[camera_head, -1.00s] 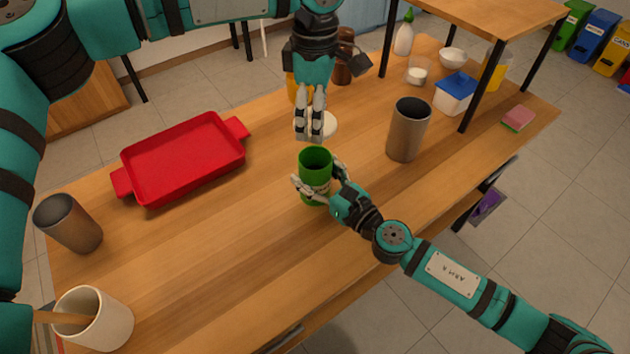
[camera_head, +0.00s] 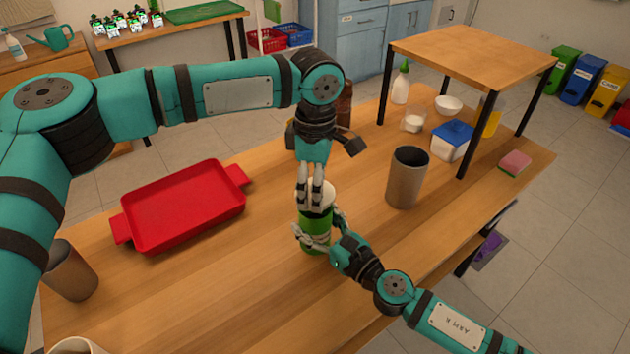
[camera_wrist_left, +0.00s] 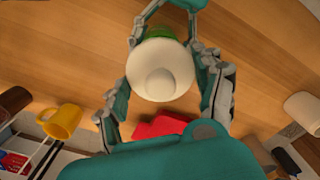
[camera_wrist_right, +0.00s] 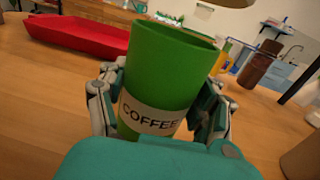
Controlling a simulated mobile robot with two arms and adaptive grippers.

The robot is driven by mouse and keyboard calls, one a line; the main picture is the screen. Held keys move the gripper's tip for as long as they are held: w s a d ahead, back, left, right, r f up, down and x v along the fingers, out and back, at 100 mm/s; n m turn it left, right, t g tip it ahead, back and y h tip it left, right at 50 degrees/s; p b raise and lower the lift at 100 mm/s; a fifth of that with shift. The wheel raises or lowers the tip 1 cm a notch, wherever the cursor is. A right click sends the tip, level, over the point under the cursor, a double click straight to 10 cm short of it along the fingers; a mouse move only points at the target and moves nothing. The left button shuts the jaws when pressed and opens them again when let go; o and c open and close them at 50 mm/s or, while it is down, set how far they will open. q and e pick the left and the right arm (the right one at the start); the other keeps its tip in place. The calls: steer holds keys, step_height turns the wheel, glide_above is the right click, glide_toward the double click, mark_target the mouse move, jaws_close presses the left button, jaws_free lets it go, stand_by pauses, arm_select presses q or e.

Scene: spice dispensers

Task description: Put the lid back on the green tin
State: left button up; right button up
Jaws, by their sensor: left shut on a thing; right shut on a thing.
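The green tin (camera_head: 318,240), labelled COFFEE in the right wrist view (camera_wrist_right: 165,75), has an open mouth there. My right gripper (camera_head: 318,240) is shut around its side from the right. The cream lid (camera_head: 319,190) with a round knob is held by my left gripper (camera_head: 312,203), which comes from above. In the left wrist view the lid (camera_wrist_left: 160,80) lies between the fingers and hides most of the tin (camera_wrist_left: 158,33). A tan edge at the top of the right wrist view, probably the lid (camera_wrist_right: 230,3), appears above and apart from the tin's rim.
A red tray (camera_head: 185,210) lies to the left. A grey-brown cup (camera_head: 406,178) stands to the right, and a dark cup (camera_head: 70,272) at the left front. A raised wooden shelf (camera_head: 475,55) stands at the back right. The table front is mostly clear.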

arm_select(q)
steer(key=shift+f, duration=0.9)
steer(key=shift+f, duration=0.6)
steer(key=o, duration=1.1)
steer(key=shift+c, duration=0.2)
steer(key=shift+r, duration=0.1)
step_height(320, 180, up, 12)
steer(key=shift+f, duration=0.1)
